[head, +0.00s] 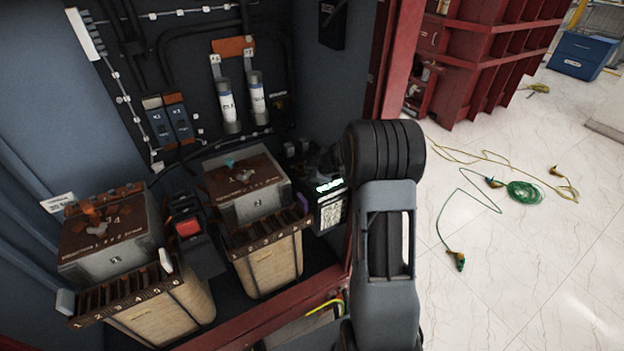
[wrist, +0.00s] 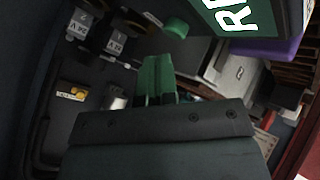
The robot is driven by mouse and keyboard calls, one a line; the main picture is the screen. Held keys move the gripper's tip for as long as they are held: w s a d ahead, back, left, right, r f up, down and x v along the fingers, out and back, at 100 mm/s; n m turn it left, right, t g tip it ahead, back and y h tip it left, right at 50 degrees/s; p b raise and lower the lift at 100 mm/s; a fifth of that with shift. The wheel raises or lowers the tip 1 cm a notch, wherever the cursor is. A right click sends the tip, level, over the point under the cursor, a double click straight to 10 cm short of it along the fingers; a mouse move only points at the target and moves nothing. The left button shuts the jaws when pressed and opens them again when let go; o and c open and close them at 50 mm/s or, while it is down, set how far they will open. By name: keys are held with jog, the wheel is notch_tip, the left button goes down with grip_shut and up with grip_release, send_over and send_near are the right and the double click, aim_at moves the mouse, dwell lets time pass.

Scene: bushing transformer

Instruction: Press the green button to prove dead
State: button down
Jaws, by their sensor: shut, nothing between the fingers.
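In the wrist view, a rounded green button (wrist: 176,27) sits just beyond my gripper's tips, slightly to their right. A dark device with a green screen (wrist: 245,18) fills the top right, showing part of white lettering. My gripper (wrist: 158,62) has green fingers that are together with nothing between them. The tips look apart from the button, but the exact distance is hard to judge. In the head view, the device (head: 329,200) shows a lit green label above a pale code-like patch, beside my arm. The button is not clearly visible there, and my gripper is mostly hidden.
Two transformers, one at left (head: 105,235) and one at centre (head: 246,190), stand inside the cabinet. A red switch block (head: 187,228) is between them. A red cabinet post (head: 385,60) stands near my arm. Cables (head: 525,191) lie on the open floor at right.

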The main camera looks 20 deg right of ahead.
jog(key=shift+f, duration=0.35)
jog(key=shift+f, duration=0.5)
dwell(0.8)
jog(key=shift+r, duration=0.2)
jog(key=shift+r+p, duration=0.7)
jog(key=shift+p, duration=0.3)
jog(key=shift+r, duration=0.1)
notch_tip(320, 180, up, 5)
jog(key=p, duration=0.6)
dwell(0.5)
